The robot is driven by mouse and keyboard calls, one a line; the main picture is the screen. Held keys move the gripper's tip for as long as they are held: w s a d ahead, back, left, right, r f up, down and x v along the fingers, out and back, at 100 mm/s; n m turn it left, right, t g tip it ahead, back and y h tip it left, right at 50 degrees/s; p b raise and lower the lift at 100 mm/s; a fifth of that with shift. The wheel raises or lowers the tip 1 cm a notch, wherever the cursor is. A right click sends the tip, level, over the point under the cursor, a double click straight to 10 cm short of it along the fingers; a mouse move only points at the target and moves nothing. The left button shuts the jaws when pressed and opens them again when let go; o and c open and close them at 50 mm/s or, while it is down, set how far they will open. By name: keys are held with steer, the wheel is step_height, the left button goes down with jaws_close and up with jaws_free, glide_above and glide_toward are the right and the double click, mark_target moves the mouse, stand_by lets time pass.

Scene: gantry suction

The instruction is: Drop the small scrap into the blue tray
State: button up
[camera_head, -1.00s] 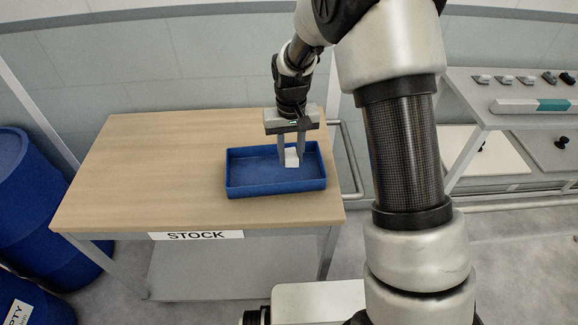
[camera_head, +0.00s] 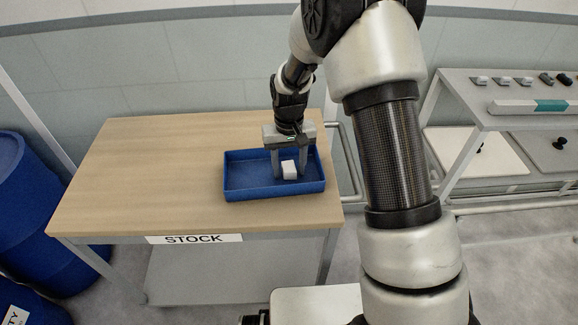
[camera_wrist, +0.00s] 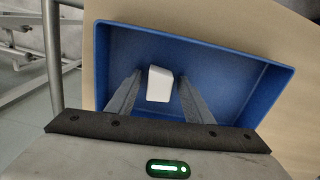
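The small scrap is a white block (camera_head: 289,170) inside the blue tray (camera_head: 240,190), towards the tray's right side. It seems to rest on the tray floor. My gripper (camera_head: 289,172) points down into the tray with its fingers apart, one on each side of the scrap. The wrist view shows the scrap (camera_wrist: 160,84) between the two fingertips (camera_wrist: 160,80), with a narrow gap on each side. The blue tray (camera_wrist: 225,62) fills much of that view.
The tray sits on the right part of a wooden table (camera_head: 130,180) with a STOCK label (camera_head: 195,239). The table's left side is bare. Blue barrels (camera_head: 30,215) stand at left. A grey rack (camera_head: 510,120) with small items stands at right.

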mark_target(289, 167)
step_height(289, 167, up, 12)
steer(key=p, duration=0.2)
steer(key=s+d+r+t, duration=0.1)
steer(key=s+d+r, duration=0.25)
steer(key=r, duration=0.35)
steer(key=s+d+r+t, duration=0.1)
steer(key=s+d+r, duration=0.1)
steer(key=s+r, duration=0.35)
steer(key=s+d+r+t, duration=0.1)
steer(key=s+d+r, duration=0.1)
steer(key=s, duration=0.5)
steer(key=s+d+r+m+t, duration=0.1)
steer(key=s+d+r+t, duration=0.1)
steer(key=s, duration=0.6)
steer(key=shift+s+d+r+m+t, duration=0.3)
steer(key=shift+d+r, duration=0.3)
steer(key=shift+r, duration=0.3)
